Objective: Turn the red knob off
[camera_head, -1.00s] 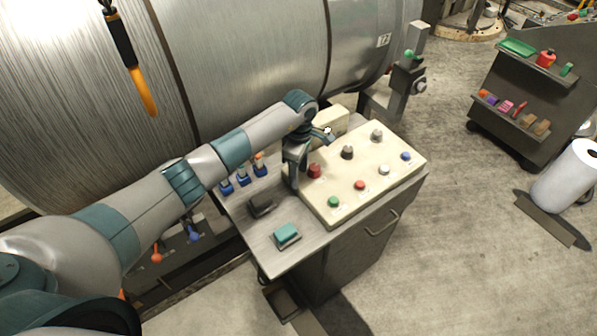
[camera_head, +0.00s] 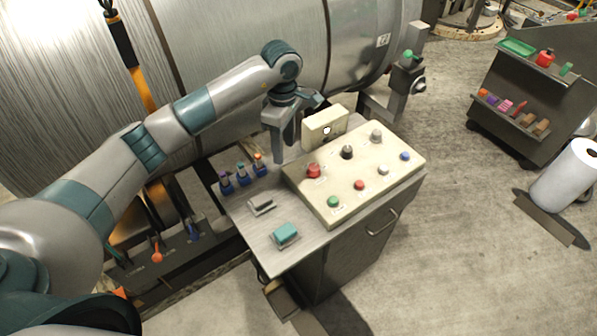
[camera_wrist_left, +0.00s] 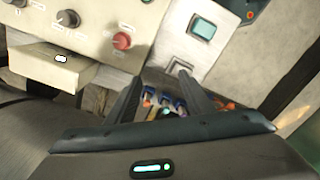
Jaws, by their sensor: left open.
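The red knob (camera_head: 314,170) sits at the back left of the cream control panel (camera_head: 330,205) on the cabinet top. In the left wrist view the red knob (camera_wrist_left: 122,41) shows upper left of the fingers, with nothing around it. My left gripper (camera_head: 285,155) hangs above the back edge of the cabinet, to the left of and behind the red knob, apart from it. In the left wrist view the two fingers of my left gripper (camera_wrist_left: 158,82) are spread with no object held between them. My right gripper is not in view.
Other panel controls include a black knob (camera_head: 347,152), a grey knob (camera_head: 376,135) and a green button (camera_head: 333,202). A cream box (camera_head: 325,128) stands behind the panel. A teal-topped switch (camera_head: 286,233) is at the front left. The big metal drum (camera_head: 235,60) is close behind.

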